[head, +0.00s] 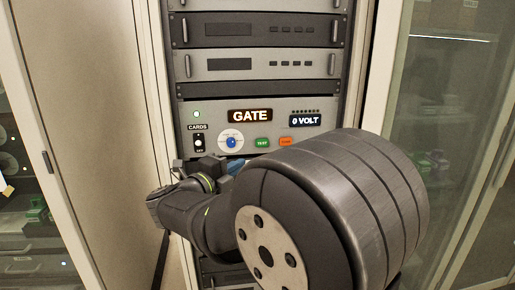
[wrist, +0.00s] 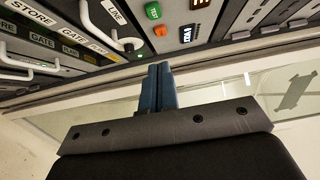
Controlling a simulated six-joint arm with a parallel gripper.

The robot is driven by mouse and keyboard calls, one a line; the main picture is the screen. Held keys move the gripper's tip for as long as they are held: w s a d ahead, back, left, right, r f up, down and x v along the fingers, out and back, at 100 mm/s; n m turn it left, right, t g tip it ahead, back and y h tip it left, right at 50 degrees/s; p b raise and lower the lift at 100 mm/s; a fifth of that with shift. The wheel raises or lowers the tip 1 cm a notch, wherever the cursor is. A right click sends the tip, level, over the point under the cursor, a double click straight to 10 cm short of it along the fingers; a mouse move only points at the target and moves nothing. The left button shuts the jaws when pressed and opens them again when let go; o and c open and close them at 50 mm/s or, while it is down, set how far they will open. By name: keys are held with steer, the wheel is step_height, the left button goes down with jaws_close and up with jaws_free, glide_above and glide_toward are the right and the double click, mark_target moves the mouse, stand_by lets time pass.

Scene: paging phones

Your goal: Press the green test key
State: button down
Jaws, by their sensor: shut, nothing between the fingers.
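The green test key (head: 263,142) sits on the grey front panel (head: 320,140) of a rack unit, between a blue knob (head: 231,142) and an orange key (head: 286,141). In the wrist view the green key (wrist: 153,10) is at the top edge, with the orange key (wrist: 160,31) just below it. My gripper (wrist: 158,66) is shut and empty, its blue fingers pressed together. The fingertips appear below both keys in that picture and look apart from them. In the head view my arm hides most of the gripper; a bit of blue shows below the panel.
The panel has a lit GATE display (head: 250,116), a 0 VOLT display (head: 305,120) and a CARDS switch (head: 198,143). Labelled fittings, including STORE (wrist: 30,10), lie at the wrist view's left. A glass-doored cabinet (head: 440,110) stands right of the rack.

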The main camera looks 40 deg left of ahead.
steer(key=shift+w, duration=0.1)
glide_toward(266, 143)
steer(key=w+d, duration=0.3)
steer(key=shift+w+a, duration=0.85)
steer(key=shift+a, duration=0.2)
steer(key=shift+w+a, duration=0.5)
steer(key=shift+w, duration=0.05)
